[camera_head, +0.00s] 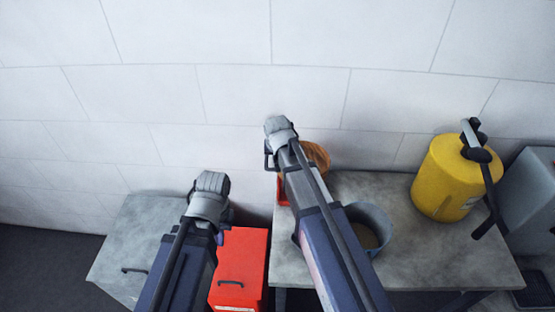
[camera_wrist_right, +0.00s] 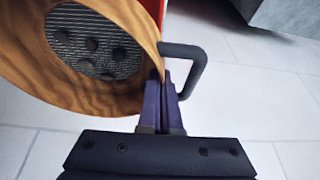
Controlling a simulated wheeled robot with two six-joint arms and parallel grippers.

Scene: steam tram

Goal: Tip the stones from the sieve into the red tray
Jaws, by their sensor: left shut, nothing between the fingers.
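The sieve (camera_head: 318,155) has a round wooden wall. In the right wrist view the sieve (camera_wrist_right: 120,98) shows its mesh, with several dark stones (camera_wrist_right: 91,44) lying on it. My right gripper (camera_wrist_right: 166,88) is shut on the sieve's wooden rim; my right arm hides it in the head view. A red thing (camera_head: 283,191), which seems to be the red tray, shows beside and below the sieve, mostly hidden by my right arm. A bit of red (camera_wrist_right: 153,8) shows behind the sieve in the wrist view. My left gripper (camera_head: 219,238) is shut and empty, near a red box.
The red box (camera_head: 248,250) with a dark handle stands left of the grey table (camera_head: 430,262). A grey cabinet (camera_head: 135,240) is further left. A grey bucket (camera_head: 384,222) with brownish contents and a yellow can (camera_head: 445,180) stand on the table. A pale wall is behind.

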